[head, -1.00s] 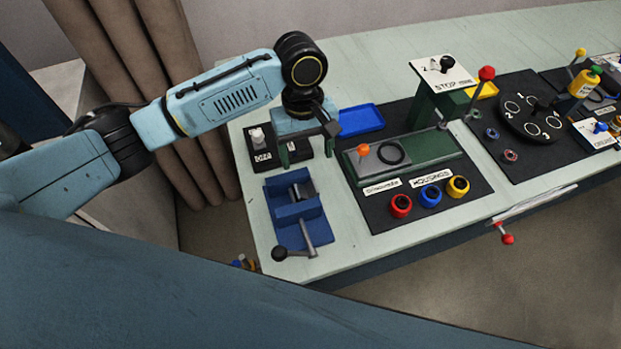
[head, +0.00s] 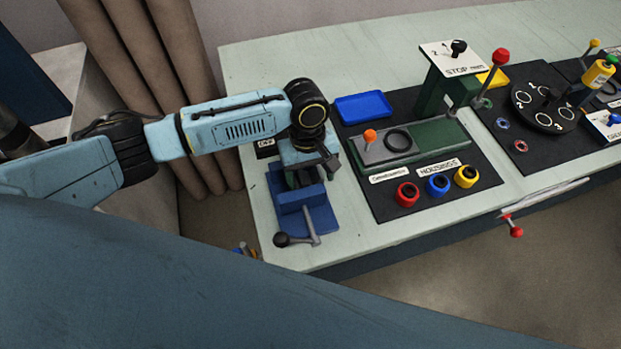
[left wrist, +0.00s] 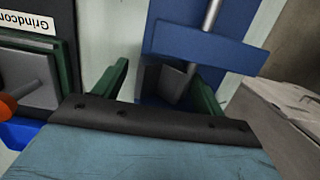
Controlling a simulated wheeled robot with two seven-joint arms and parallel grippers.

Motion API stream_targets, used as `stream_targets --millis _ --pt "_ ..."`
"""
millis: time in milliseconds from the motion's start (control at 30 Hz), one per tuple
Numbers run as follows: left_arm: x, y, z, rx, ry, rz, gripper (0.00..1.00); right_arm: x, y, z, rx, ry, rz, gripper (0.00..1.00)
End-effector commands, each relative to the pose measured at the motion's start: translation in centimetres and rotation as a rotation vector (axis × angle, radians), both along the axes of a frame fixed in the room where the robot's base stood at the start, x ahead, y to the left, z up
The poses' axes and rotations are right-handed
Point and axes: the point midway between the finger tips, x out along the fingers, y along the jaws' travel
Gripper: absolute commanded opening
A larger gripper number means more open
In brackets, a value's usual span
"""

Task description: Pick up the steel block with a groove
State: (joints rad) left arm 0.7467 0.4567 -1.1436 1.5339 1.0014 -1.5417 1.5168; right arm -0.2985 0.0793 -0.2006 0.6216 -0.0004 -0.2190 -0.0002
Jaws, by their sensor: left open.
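A grey steel block (left wrist: 173,82) shows in the left wrist view between the jaws of the blue vise (head: 308,220). Its groove cannot be made out. The vise also shows in the left wrist view (left wrist: 205,48). My left gripper (head: 306,178) is over the back part of the vise. In the left wrist view its two green fingers (left wrist: 158,92) stand apart, with the block between them and nearer the right finger. I cannot tell whether either touches it. In the head view the gripper hides the block. My right gripper is not in view.
The vise handle ends in a black knob (head: 281,240) near the table's front edge. To the right, a black mat (head: 385,212) holds a green fixture with an orange knob (head: 370,136) and red, blue and yellow rings. A blue tray (head: 362,108) lies behind.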

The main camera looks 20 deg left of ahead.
Motion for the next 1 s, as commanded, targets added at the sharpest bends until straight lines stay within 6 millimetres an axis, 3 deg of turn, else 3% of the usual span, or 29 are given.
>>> stream_targets --millis 133,600,1000 --pt "0.02 -0.01 0.07 0.000 0.000 0.000 0.68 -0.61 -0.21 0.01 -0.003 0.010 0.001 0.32" --pt "0.04 0.00 0.10 0.000 -0.001 0.000 0.07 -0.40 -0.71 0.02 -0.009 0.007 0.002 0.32" --pt "-0.13 -0.27 0.87 -0.005 -0.002 0.001 0.06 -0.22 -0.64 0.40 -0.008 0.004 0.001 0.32"
